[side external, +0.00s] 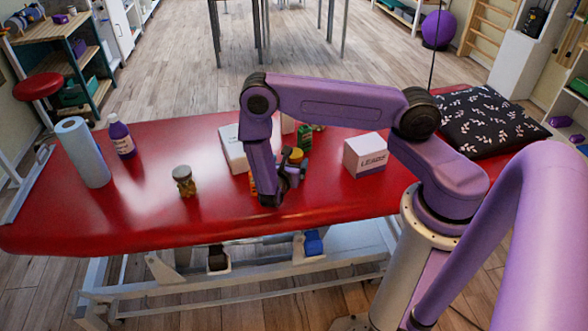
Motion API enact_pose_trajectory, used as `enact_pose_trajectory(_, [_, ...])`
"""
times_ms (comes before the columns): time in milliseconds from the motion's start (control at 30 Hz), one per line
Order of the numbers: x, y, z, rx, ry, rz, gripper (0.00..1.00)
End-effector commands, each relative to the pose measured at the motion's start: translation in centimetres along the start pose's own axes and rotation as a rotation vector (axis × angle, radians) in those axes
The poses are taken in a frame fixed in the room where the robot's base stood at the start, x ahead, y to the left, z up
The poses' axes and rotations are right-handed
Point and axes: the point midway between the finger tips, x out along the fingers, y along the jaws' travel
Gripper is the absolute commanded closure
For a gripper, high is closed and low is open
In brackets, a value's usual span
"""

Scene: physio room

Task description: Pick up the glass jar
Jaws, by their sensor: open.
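The glass jar (184,182) stands upright on the red treatment table (150,222), left of the middle. It is small, with a pale lid and yellowish contents. My gripper (270,200) is low over the table near its front edge, to the right of the jar and apart from it. It is open, though its fingers are small and dark in this view. Nothing shows clearly between them.
A blue paper roll (84,153) and a purple bottle (121,139) stand left of the jar. A white box (231,150), an orange item (253,186) and a green bottle (304,138) crowd around my arm. A "LEADS" box (366,156) and black pillow (488,120) lie right.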

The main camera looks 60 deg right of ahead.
Motion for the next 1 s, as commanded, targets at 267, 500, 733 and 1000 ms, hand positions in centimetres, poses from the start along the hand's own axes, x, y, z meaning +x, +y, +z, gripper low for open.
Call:
enact_pose_trajectory(267, [2.1, -0.3, 0.0, 0.000, -0.001, -0.003, 0.09])
enact_pose_trajectory(500, [5.2, -0.6, 0.0, 0.002, -0.001, -0.003, 0.09])
enact_pose_trajectory(733, [6.0, -0.5, 0.0, 0.000, -0.001, 0.000, 0.09])
enact_pose_trajectory(1000, [5.9, -0.5, 0.0, 0.000, -0.001, 0.000, 0.58])
